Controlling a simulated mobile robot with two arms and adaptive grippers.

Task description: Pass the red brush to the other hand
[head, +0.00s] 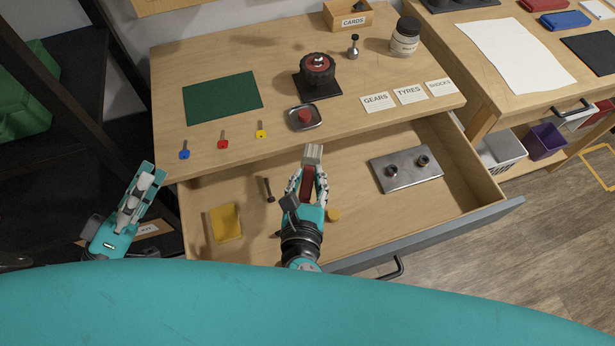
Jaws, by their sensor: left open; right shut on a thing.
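The red brush (308,182) has a dark red handle and a pale bristle head that points away from me toward the table's front edge. My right gripper (307,184) is shut on its handle and holds it over the open drawer. Part of the handle is hidden between the fingers. My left gripper (141,187) is open and empty, left of the drawer and well apart from the brush.
The open drawer (470,190) holds a yellow block (224,222), a small dark tool (268,189) and a metal plate (406,170). The table above carries a green mat (222,98), small keys, a dish (303,118) and a wheel (317,68). A dark shelf (70,115) stands at left.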

